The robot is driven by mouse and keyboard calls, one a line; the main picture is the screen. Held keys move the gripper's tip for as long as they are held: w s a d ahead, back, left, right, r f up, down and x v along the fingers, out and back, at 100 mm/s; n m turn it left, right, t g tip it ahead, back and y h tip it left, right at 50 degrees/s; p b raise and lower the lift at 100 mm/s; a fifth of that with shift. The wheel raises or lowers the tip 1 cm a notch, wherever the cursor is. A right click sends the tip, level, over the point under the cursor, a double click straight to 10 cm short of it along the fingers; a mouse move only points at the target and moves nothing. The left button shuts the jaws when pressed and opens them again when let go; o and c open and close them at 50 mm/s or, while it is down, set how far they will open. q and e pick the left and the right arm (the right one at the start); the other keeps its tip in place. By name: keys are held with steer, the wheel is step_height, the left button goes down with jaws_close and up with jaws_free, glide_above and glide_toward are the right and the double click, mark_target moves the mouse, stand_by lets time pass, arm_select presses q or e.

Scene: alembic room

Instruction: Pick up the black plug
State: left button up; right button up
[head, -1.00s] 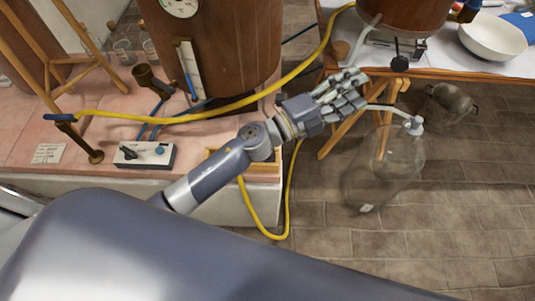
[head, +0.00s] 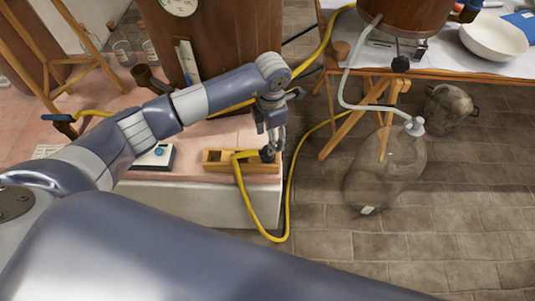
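My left gripper (head: 270,146) points down over the right part of a small wooden box (head: 216,166) on the pink tiled ledge. A small dark piece, which looks like the black plug (head: 267,155), is right at its fingertips inside the box. The fingers and the small size hide whether they grip it or only touch it. The yellow hose (head: 288,190) loops down past the box, and a part of it lies over the box's rim beside the dark piece. My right gripper is not in view.
A blue-knobbed control box (head: 160,157) sits left of the wooden box. A large wooden barrel (head: 235,40) stands behind. The floor between is clear.

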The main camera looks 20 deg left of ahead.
mark_target(266, 156)
arm_select(q)
step_height(266, 156, down, 3)
steer(key=shift+f, duration=0.15)
steer(key=shift+a+f+p, duration=0.15)
steer(key=shift+f+p, duration=0.1)
steer(key=shift+f, duration=1.1)
steer(key=shift+a+f+p, duration=0.15)
steer(key=shift+f+p, duration=0.05)
steer(key=shift+f, duration=1.15)
steer(key=c, duration=1.2)
